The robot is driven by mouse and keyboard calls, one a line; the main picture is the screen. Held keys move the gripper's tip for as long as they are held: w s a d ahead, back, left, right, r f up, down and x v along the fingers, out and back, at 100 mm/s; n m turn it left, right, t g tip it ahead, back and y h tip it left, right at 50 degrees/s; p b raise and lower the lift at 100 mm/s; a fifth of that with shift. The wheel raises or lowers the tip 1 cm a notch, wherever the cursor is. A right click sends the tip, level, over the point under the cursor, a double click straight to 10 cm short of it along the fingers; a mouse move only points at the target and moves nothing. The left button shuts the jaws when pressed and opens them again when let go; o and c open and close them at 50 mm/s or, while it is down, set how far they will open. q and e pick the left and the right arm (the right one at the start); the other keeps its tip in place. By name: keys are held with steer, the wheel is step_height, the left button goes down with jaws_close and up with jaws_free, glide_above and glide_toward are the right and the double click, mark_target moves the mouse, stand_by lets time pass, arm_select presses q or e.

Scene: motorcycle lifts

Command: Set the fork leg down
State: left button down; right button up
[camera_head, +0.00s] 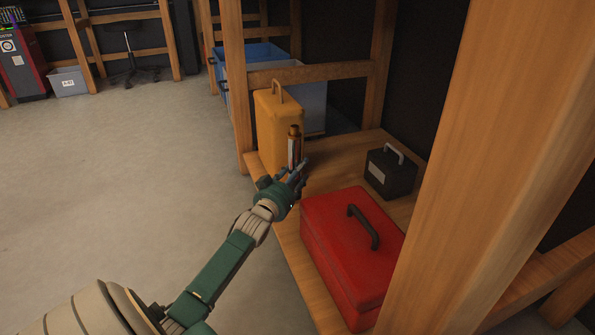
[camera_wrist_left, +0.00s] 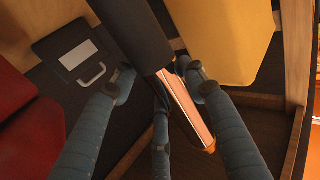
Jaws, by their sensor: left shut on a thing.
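The fork leg (camera_head: 294,146) is upright, or nearly so, in my left gripper (camera_head: 296,178), in front of the yellow case in the head view. In the left wrist view the fork leg shows as a dark thick tube and a shiny coppery tube (camera_wrist_left: 190,108). The fingers of my left gripper (camera_wrist_left: 163,85) close around it there. The wooden shelf (camera_head: 335,158) lies below and to the right of the gripper. I cannot tell whether the fork leg's lower end touches the shelf. My right gripper is not in view.
A yellow case (camera_head: 272,128) stands on the shelf just behind the fork leg. A red toolbox (camera_head: 335,235) sits nearer, and a small black box (camera_head: 388,175) farther right. A thick wooden post (camera_head: 490,170) stands at the right. Bare shelf shows between the boxes.

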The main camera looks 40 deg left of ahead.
mark_target(296, 184)
arm_select(q)
steer(key=shift+w+f+b, duration=0.1)
steer(key=shift+f+b, duration=1.45)
steer(key=shift+f, duration=0.2)
steer(key=shift+r, duration=0.1)
steer(key=c, duration=1)
jaws_free()
steer(key=shift+f, duration=0.35)
steer(key=shift+s+d+r+p, duration=0.1)
steer(key=shift+s+d+p, duration=0.05)
steer(key=shift+s+p, duration=0.3)
steer(key=shift+p+v, duration=3.35)
steer(key=shift+v, duration=2.25)
